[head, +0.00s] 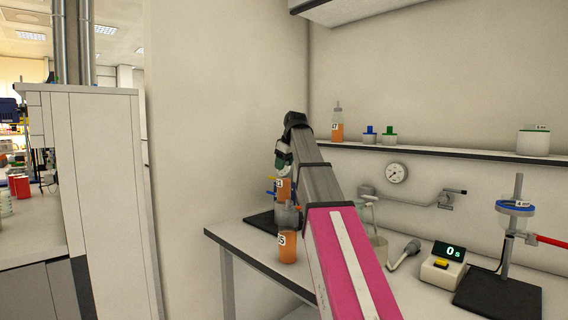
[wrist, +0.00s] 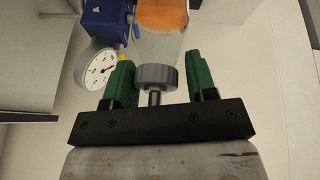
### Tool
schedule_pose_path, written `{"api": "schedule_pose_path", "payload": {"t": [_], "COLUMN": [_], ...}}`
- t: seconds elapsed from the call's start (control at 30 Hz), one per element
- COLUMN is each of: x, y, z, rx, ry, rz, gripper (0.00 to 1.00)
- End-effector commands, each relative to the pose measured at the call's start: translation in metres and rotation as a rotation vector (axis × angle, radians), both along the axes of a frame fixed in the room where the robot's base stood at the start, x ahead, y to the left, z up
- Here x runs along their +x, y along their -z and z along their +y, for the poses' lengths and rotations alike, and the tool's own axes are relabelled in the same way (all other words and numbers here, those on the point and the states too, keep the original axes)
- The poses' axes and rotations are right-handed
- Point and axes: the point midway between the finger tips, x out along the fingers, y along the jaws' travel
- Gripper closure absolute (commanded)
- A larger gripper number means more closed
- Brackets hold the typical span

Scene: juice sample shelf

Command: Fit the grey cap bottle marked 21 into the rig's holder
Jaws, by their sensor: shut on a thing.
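In the wrist view my gripper (wrist: 160,66) is shut on a bottle with a grey cap (wrist: 157,77) and orange juice (wrist: 162,14). The green fingers lie on either side of it near its cap end. In the head view my gripper (head: 283,161) is above the rig's black base (head: 262,222), with the held orange bottle (head: 284,190) hanging below it. Its label is too small to read surely. The rig shows blue and yellow parts beside the bottle; the wrist view shows its blue body (wrist: 107,20). The holder is hidden, so I cannot tell whether the bottle touches it.
Another orange bottle (head: 288,246), its label ending in 5, stands at the table front below the held one. A pressure gauge (wrist: 98,69) is close left of my fingers. A shelf (head: 440,154) runs above.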

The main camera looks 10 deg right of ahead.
Motion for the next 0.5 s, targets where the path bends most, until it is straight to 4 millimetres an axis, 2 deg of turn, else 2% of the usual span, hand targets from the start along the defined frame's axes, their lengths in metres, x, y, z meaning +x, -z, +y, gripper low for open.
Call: {"api": "schedule_pose_path", "payload": {"t": [0.5], "x": [-0.0001], "y": [0.0096], "z": [0.0001], "rx": [0.0], "ry": [0.0], "rz": [0.0], "gripper": [0.95]}}
